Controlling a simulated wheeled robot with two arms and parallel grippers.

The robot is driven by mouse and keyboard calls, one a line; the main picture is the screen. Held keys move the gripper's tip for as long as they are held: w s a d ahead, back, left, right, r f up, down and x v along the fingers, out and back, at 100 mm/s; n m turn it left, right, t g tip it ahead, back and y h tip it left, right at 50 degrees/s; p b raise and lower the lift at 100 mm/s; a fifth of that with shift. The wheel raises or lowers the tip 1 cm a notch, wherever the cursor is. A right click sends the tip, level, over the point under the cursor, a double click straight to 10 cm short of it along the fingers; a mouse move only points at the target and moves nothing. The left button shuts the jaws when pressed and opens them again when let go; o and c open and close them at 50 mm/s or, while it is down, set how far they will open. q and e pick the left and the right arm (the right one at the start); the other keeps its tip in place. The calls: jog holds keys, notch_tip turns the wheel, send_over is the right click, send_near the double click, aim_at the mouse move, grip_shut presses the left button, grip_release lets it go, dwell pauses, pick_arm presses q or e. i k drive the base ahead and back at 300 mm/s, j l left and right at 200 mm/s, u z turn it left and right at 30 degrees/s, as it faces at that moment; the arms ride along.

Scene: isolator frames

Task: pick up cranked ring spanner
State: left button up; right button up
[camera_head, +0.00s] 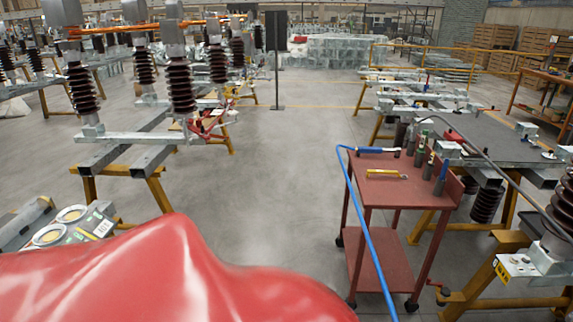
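A red trolley (364,220) stands right of centre with several small items on its top. A yellow, flat, elongated item (384,174) with a light metal end lies near the middle of its top; it is too small to tell whether it is the cranked ring spanner. A blue-handled item (371,150) lies along the trolley's far edge. I cannot clearly make out a cranked ring spanner anywhere. Neither of my grippers shows in this view.
A blue hose (369,235) runs down past the trolley's left front. Several dark cylinders (428,163) stand along its right side. A grey workbench (492,138) lies behind it. Insulator frames (105,160) stand at left. The middle floor (285,185) is clear.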

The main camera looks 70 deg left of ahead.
aim_at(368, 171)
jog(key=u, duration=1.7)
jog(key=i+j, duration=0.1)
jog(key=i, duration=0.3)
